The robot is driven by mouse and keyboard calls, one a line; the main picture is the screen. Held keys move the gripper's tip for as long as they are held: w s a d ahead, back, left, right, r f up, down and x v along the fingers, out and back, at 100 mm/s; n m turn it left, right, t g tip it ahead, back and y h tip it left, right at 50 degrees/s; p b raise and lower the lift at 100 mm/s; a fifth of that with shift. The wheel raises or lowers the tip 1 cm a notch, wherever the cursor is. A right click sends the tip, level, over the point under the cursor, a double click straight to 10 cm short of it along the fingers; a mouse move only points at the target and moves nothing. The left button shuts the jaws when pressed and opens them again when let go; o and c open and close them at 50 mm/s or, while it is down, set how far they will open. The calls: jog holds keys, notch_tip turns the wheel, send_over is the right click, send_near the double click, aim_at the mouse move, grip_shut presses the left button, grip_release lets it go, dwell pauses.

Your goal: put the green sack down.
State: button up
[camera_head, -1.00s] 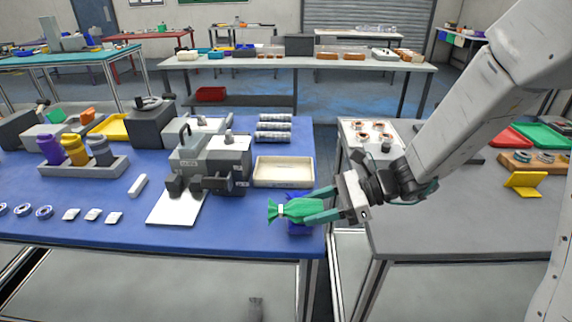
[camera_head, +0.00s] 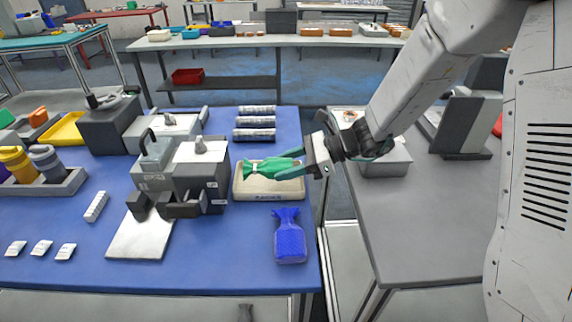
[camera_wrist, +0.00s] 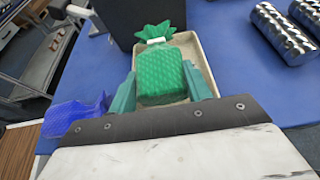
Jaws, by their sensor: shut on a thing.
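The green sack (camera_head: 268,168) is held between the fingers of my gripper (camera_head: 290,168). It lies over a cream tray (camera_head: 268,190) on the blue table. In the wrist view the green sack (camera_wrist: 160,72) sits between the two teal fingers (camera_wrist: 162,92), with its tied neck pointing away. The cream tray (camera_wrist: 205,68) shows behind and beneath it. I cannot tell whether the sack touches the tray floor.
A blue sack (camera_head: 290,240) stands on the blue table in front of the tray. A grey machine (camera_head: 200,178) stands close left of the tray. Several silver cylinders (camera_head: 255,122) lie behind it. A gap separates the blue table from the grey table (camera_head: 410,225) at right.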

aim_at(287, 182)
jog(key=shift+w+a, duration=0.15)
jog(key=shift+w, duration=0.2)
jog(key=shift+f, duration=0.15)
notch_tip(287, 182, down, 3)
jog(key=shift+w+f, duration=0.15)
jog(key=o, duration=1.2)
